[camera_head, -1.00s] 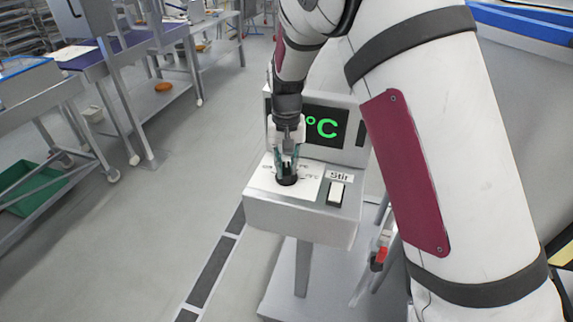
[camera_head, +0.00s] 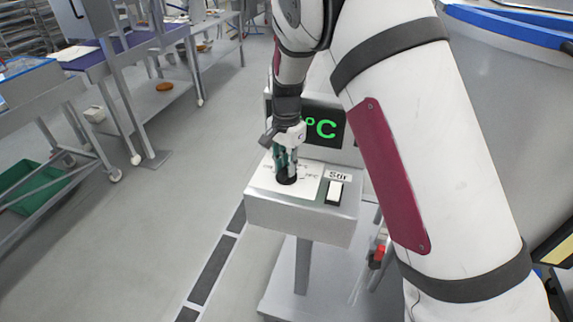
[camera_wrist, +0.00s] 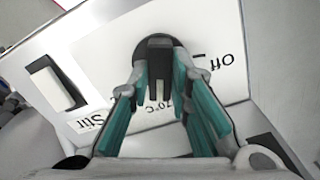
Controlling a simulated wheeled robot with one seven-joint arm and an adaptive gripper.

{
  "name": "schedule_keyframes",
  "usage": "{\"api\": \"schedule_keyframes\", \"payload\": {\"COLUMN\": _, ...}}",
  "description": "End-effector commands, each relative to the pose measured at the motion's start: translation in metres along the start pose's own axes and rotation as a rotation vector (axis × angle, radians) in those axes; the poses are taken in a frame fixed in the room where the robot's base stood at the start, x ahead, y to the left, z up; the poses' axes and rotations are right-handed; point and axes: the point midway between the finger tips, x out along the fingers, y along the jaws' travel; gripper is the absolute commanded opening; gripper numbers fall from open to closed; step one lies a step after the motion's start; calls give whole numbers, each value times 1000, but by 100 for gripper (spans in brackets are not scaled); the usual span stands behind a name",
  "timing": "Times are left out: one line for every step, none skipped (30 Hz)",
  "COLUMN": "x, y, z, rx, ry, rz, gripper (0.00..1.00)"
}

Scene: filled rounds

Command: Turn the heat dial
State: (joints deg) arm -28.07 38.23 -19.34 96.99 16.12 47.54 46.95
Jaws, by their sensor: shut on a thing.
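The heat dial (camera_head: 287,180) is a black round knob on a white label plate on top of the grey control box (camera_head: 300,212). In the wrist view the dial (camera_wrist: 158,44) shows its raised black grip bar with a pale mark. My gripper (camera_head: 285,170) points down onto the dial and is shut on it. In the wrist view my gripper's teal-padded fingers (camera_wrist: 160,75) lie on either side of the grip bar. The label reads "Off" and "70°C"; other marks are partly hidden by my fingers. The green "°C" display (camera_head: 321,128) stands behind; my wrist hides its digits.
A white "Stir" rocker switch (camera_head: 335,192) sits right of the dial on the same box. A large vessel with a blue rim (camera_head: 510,24) stands at the right. Benches and a green crate (camera_head: 30,187) are at the left, with open floor between.

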Motion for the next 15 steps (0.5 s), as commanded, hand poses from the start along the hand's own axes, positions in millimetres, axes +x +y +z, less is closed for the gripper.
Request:
{"api": "schedule_keyframes", "payload": {"x": -1, "y": 0, "z": 0, "rx": 11, "ry": 2, "rz": -1, "gripper": 0}}
{"api": "schedule_keyframes", "payload": {"x": -1, "y": 0, "z": 0, "rx": 16, "ry": 2, "rz": -1, "gripper": 0}}
{"api": "schedule_keyframes", "payload": {"x": -1, "y": 0, "z": 0, "rx": 22, "ry": 1, "rz": -1, "gripper": 0}}
{"api": "schedule_keyframes", "payload": {"x": -1, "y": 0, "z": 0, "rx": 26, "ry": 1, "rz": -2, "gripper": 0}}
{"api": "schedule_keyframes", "payload": {"x": -1, "y": 0, "z": 0, "rx": 29, "ry": 1, "rz": -2, "gripper": 0}}
{"api": "schedule_keyframes", "payload": {"x": -1, "y": 0, "z": 0, "rx": 32, "ry": 1, "rz": -2, "gripper": 0}}
{"api": "schedule_keyframes", "payload": {"x": -1, "y": 0, "z": 0, "rx": 34, "ry": 1, "rz": -2, "gripper": 0}}
{"api": "schedule_keyframes", "payload": {"x": -1, "y": 0, "z": 0, "rx": 35, "ry": 1, "rz": -2, "gripper": 0}}
{"api": "schedule_keyframes", "payload": {"x": -1, "y": 0, "z": 0, "rx": 36, "ry": 1, "rz": -2, "gripper": 0}}
{"api": "schedule_keyframes", "payload": {"x": -1, "y": 0, "z": 0, "rx": 36, "ry": 1, "rz": -2, "gripper": 0}}
{"api": "schedule_keyframes", "payload": {"x": -1, "y": 0, "z": 0, "rx": 36, "ry": 1, "rz": -2, "gripper": 0}}
{"api": "schedule_keyframes", "payload": {"x": -1, "y": 0, "z": 0, "rx": 36, "ry": 1, "rz": -2, "gripper": 0}}
{"api": "schedule_keyframes", "payload": {"x": -1, "y": 0, "z": 0, "rx": 36, "ry": 1, "rz": -2, "gripper": 0}}
{"api": "schedule_keyframes", "payload": {"x": -1, "y": 0, "z": 0, "rx": 35, "ry": 1, "rz": -2, "gripper": 0}}
{"api": "schedule_keyframes", "payload": {"x": -1, "y": 0, "z": 0, "rx": 35, "ry": 1, "rz": -2, "gripper": 0}}
